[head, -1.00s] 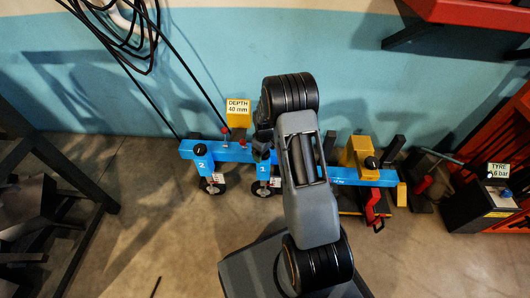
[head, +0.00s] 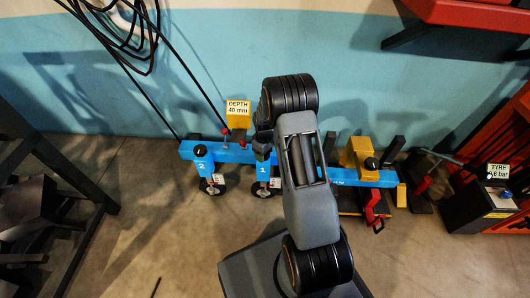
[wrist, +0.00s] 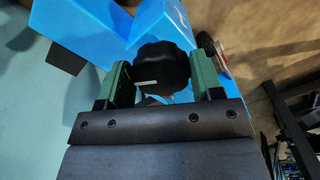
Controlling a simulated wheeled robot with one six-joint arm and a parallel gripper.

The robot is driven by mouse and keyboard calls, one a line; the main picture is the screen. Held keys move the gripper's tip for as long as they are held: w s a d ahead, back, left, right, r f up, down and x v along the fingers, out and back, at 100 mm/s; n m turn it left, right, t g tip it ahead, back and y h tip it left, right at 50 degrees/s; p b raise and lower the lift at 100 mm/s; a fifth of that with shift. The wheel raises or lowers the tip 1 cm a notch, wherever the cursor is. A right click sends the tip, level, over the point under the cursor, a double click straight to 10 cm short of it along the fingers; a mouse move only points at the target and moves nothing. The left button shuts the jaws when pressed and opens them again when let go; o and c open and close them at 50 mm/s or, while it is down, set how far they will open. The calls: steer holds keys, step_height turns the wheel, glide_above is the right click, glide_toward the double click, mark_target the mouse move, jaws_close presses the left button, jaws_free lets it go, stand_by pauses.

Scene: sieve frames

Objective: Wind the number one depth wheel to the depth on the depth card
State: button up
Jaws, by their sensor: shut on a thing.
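The depth card (head: 238,107) reads "DEPTH 40 mm" and stands on a yellow block behind the blue beam (head: 232,153). Blue units numbered 2 (head: 203,166) and 1 (head: 262,168) hang from the beam, each above a small wheel. My gripper (wrist: 158,82) has its green fingers on both sides of a black lobed knob, the depth wheel (wrist: 160,66), and is shut on it. A short white mark shows on the knob's near side. In the head view my gripper (head: 262,152) is at unit 1 and the knob is hidden. No depth scale is readable.
A yellow box with a black knob (head: 371,163) sits on the beam's right part, with a red handle (head: 374,210) below. A tyre box (head: 482,208) marked "6 bar" stands at far right. Dark racks (head: 50,170) stand left.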

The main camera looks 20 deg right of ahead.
steer(key=n+p, duration=0.1)
steer(key=n, duration=0.4)
steer(key=shift+p, duration=0.35)
steer(key=n+p, duration=0.1)
steer(key=n, duration=0.3)
steer(key=shift+w, duration=0.1)
steer(key=n+p, duration=0.1)
steer(key=n, duration=0.4)
steer(key=shift+w+n, duration=0.1)
steer(key=shift+n, duration=0.3)
steer(key=shift+f+n, duration=0.1)
steer(key=shift+n, duration=1.7)
steer(key=o, duration=0.7)
steer(key=shift+a, duration=0.15)
steer(key=shift+o, duration=1.2)
steer(key=shift+w+d, duration=0.1)
steer(key=shift+d, duration=0.15)
steer(key=shift+r, duration=0.2)
